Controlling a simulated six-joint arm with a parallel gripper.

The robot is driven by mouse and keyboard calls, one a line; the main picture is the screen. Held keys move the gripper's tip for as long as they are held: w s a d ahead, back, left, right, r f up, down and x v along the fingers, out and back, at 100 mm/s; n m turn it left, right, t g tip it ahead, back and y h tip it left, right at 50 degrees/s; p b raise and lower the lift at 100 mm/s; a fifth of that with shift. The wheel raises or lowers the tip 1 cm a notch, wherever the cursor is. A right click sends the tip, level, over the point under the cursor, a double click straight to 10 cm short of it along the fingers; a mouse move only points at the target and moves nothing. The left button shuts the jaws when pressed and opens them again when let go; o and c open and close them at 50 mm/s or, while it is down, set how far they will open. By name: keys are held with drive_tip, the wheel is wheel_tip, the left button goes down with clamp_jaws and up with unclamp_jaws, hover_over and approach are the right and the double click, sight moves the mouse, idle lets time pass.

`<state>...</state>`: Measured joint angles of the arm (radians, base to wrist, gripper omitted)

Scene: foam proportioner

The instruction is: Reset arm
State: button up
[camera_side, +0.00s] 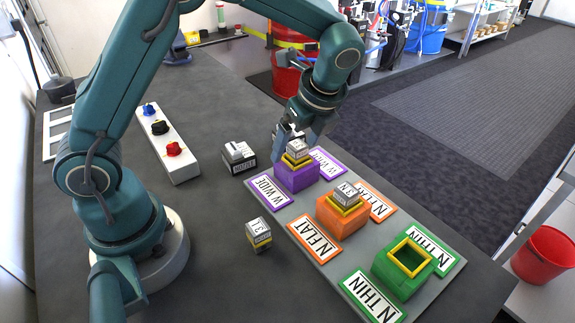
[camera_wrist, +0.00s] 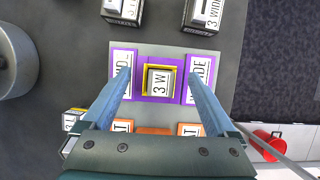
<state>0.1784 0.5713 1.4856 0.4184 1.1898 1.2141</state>
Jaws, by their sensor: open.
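My gripper (camera_side: 293,137) is open just above the purple holder (camera_side: 297,178). In the wrist view my fingers (camera_wrist: 158,78) stand apart on either side of the block marked 3 W (camera_wrist: 160,81), with nothing gripped. That block sits inside the yellow rim of the purple holder (camera_wrist: 148,97), and its grey top (camera_side: 297,148) shows in the side view. The orange holder (camera_side: 341,217) has a grey-topped block (camera_side: 347,193) in it. The green holder (camera_side: 401,277) has an open, empty yellow rim (camera_side: 409,257). Whether my fingers touch anything is unclear.
A loose block (camera_side: 258,235) and a grey-and-black block (camera_side: 238,157) stand on the dark table. A white box with blue, black and red knobs (camera_side: 170,143) lies farther left. Label plates (camera_side: 315,238) flank the holders. Red buckets (camera_side: 545,256) stand beyond the table.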

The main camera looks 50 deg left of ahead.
drive_tip(key=shift+r, duration=3.05)
drive_tip(key=c, duration=0.4)
drive_tip(key=shift+s+d, duration=0.15)
drive_tip(key=shift+d, duration=0.1)
drive_tip(key=c, duration=0.5)
drive_tip(key=n+h, duration=0.1)
drive_tip(key=d+r+n+h, duration=0.1)
drive_tip(key=shift+s+r+n, duration=0.15)
drive_tip(key=shift+r+n, duration=0.05)
drive_tip(key=shift+n, duration=0.1)
clamp_jaws()
drive_tip(key=shift+w+a+f+n+h, duration=0.2)
drive_tip(key=shift+a+f+n+h, duration=0.2)
drive_tip(key=shift+f+n+h, duration=0.35)
drive_tip(key=shift+w+a+f+n+h, duration=0.15)
drive_tip(key=shift+a+f+n+h, duration=0.3)
drive_tip(key=shift+f+n, duration=0.45)
